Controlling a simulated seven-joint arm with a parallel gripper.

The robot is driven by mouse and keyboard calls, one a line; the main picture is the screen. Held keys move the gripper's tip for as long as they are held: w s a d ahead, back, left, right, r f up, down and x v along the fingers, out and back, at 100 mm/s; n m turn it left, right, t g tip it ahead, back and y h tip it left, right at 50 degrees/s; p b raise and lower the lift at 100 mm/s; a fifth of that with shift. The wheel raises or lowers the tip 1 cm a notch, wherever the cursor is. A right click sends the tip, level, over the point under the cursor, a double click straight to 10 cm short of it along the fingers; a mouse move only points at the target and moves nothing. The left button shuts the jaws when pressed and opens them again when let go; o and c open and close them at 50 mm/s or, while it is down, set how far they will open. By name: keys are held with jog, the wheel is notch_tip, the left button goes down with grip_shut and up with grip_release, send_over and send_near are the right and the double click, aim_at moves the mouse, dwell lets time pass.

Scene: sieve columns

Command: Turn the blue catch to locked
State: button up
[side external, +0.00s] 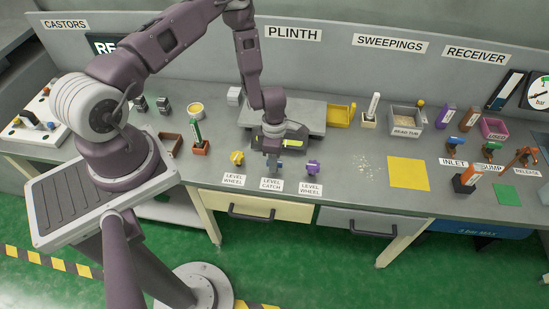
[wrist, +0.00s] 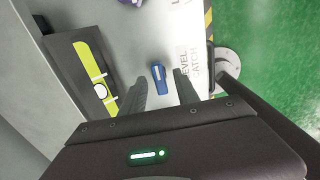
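The blue catch (wrist: 159,77) shows in the wrist view as a small blue lever on the grey bench, beside the "LEVEL CATCH" label (wrist: 187,62). My gripper (wrist: 160,86) is open, with one dark finger on each side of the catch's near end. No contact is visible, and the height gap is hard to judge. In the side view my gripper (side external: 272,160) points down just behind the label (side external: 271,185), largely hiding the catch. Which way the catch is set cannot be told from the frames.
A yellow level wheel (side external: 237,158) stands left of the catch and a purple level wheel (side external: 313,167) right. The plinth (side external: 312,116) with a yellow-green spirit level (side external: 294,142) is behind. The bench edge with drawers (side external: 257,205) lies in front.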

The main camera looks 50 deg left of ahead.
grip_shut()
jog(key=shift+m, duration=0.4)
jog(key=m, duration=0.8)
jog(key=shift+m, duration=0.3)
jog(key=m, duration=0.4)
jog(key=shift+m, duration=2.2)
